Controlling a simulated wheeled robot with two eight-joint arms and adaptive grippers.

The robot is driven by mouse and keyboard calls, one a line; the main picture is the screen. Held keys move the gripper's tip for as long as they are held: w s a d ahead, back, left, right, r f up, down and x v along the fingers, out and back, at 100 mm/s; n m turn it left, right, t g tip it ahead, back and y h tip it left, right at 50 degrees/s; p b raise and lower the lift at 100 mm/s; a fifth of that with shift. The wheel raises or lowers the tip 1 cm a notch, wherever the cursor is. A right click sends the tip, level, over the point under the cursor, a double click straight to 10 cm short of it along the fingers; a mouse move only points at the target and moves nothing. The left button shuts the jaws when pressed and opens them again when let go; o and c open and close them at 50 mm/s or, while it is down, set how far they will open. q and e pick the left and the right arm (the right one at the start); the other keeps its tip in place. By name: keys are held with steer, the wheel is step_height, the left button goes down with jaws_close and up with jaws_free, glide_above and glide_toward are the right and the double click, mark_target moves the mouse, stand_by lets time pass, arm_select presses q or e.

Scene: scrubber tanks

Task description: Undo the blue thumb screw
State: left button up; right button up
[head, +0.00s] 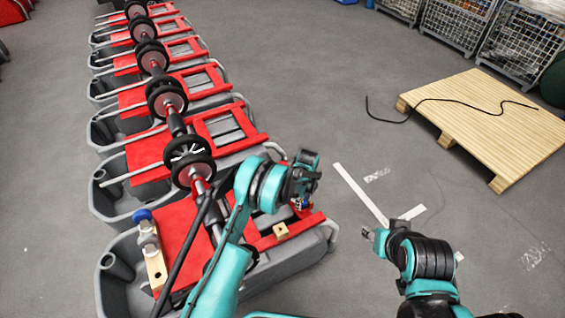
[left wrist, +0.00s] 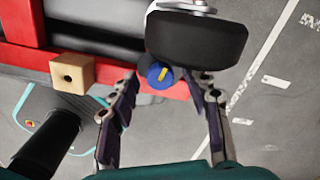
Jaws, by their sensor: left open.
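In the head view, my left gripper (head: 302,201) is over the right end of the nearest red frame, and the screw is not clearly visible there. My right gripper (head: 371,233) is over bare floor, its jaws unclear.
A wooden block with a hole (head: 281,230) sits on the red frame, left of the left gripper. A blue knob (head: 142,215) is at the frame's left end. Grey tanks (head: 110,262) stand in a row. A wooden pallet (head: 490,115) with a black cable lies right.

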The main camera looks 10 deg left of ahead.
arm_select(q)
steer(key=m, duration=0.7)
steer(key=shift+m, duration=0.5)
step_height(320, 180, up, 8)
steer(key=p, duration=0.3)
steer(key=shift+r+p, duration=0.2)
steer(key=shift+p, duration=0.1)
steer(key=s+a+r+n+t, duration=0.1)
steer(key=s+a+r+n, duration=0.1)
steer(key=r+n, duration=0.2)
steer(key=s+a+r+n+t, duration=0.1)
steer(key=s+a+r+n, duration=0.1)
steer(key=r, duration=0.8)
steer(key=s+a+r+n+b, duration=0.1)
steer(key=s+a+r+n, duration=0.1)
steer(key=r+n, duration=0.4)
steer(key=shift+s+a+r+n+t, duration=0.3)
steer(key=shift+a+r+t, duration=0.1)
steer(key=shift+a+r, duration=0.45)
steer(key=shift+w+f, duration=0.1)
steer(key=shift+w, duration=0.05)
